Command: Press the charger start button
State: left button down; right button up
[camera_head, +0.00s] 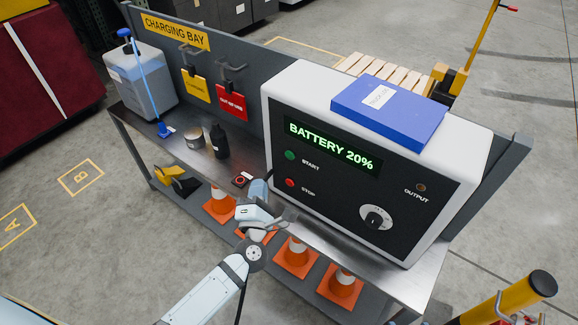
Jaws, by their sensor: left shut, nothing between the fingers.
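The charger (459,167) is a white box with a dark front panel standing on the bench. Its lit display (331,147) reads "BATTERY 20%". The green start button (290,155) is at the left of the panel, labelled START. The red stop button (290,182) is below it, labelled STOP. My left gripper (267,180) is shut and empty, just in front of and to the left of the panel's lower left part, near the stop button's height in the picture. It appears apart from both buttons. My right gripper is not in view.
A blue binder (392,112) lies on the charger; a dial (375,218) is on its panel. A jug (140,80), a tin (194,138) and a dark bottle (219,142) stand left on the bench. Orange cones (296,258) fill the lower shelf. A yellow post (505,300) stands front right.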

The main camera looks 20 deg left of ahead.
aim_at(289, 156)
pick_arm(q)
jog(key=shift+w+a+f+n+y, duration=0.15)
jog(key=shift+a+n+y, duration=0.1)
jog(key=shift+n, duration=0.25)
jog(key=shift+w+a+f+n+y, duration=0.15)
jog(key=shift+n+y, duration=0.1)
jog(key=shift+n, duration=0.25)
jog(key=w+d+b, duration=0.2)
jog(key=w, duration=0.6)
jog(key=shift+w+d, duration=0.25)
jog(key=shift+d, duration=0.1)
dwell(0.7)
